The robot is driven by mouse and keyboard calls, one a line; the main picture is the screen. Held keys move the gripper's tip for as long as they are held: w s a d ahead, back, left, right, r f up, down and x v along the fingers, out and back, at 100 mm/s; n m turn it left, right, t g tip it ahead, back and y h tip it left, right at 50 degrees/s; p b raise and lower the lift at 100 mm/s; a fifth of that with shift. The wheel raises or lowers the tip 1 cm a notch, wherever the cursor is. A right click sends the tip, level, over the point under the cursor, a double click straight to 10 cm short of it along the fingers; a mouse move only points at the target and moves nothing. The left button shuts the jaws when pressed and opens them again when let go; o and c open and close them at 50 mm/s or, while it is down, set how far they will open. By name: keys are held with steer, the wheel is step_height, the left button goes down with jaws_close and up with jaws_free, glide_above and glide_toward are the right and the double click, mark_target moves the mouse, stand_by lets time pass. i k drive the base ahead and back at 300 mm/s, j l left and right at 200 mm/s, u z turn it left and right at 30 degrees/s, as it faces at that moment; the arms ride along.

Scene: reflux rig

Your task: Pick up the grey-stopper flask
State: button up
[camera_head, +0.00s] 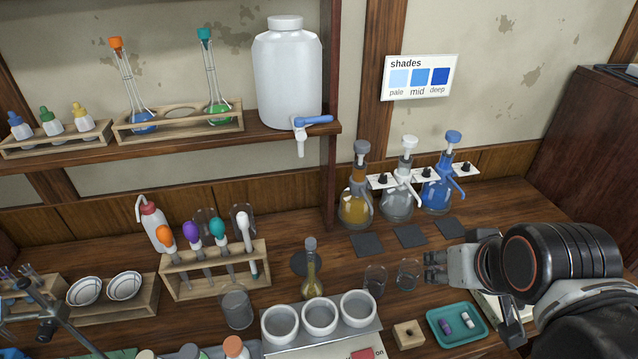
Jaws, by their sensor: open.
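The grey-stopper flask (312,284) stands upright on the bench near the middle of the picture. It has a slim neck, a grey stopper on top and amber liquid inside. The heating block hides the lowest part of it. My gripper (430,268) is open and empty at the right, with its fingers pointing left. It is well apart from the flask, and two small glass beakers lie between them in the picture.
The beakers (375,280) (408,274) stand right of the flask. A dark round pad (303,264) lies behind it, and a block with white cups (320,316) is in front. A dropper rack (215,270) stands left. Dispenser bottles (356,207) stand behind.

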mark_target(312, 287)
steer(key=k+j+z, duration=0.2)
steer(key=j, duration=0.25)
steer(key=k+j+z, duration=0.1)
steer(key=j+z, duration=0.15)
steer(key=j, duration=0.15)
steer(key=k+j+z, duration=0.2)
steer(key=j, duration=0.2)
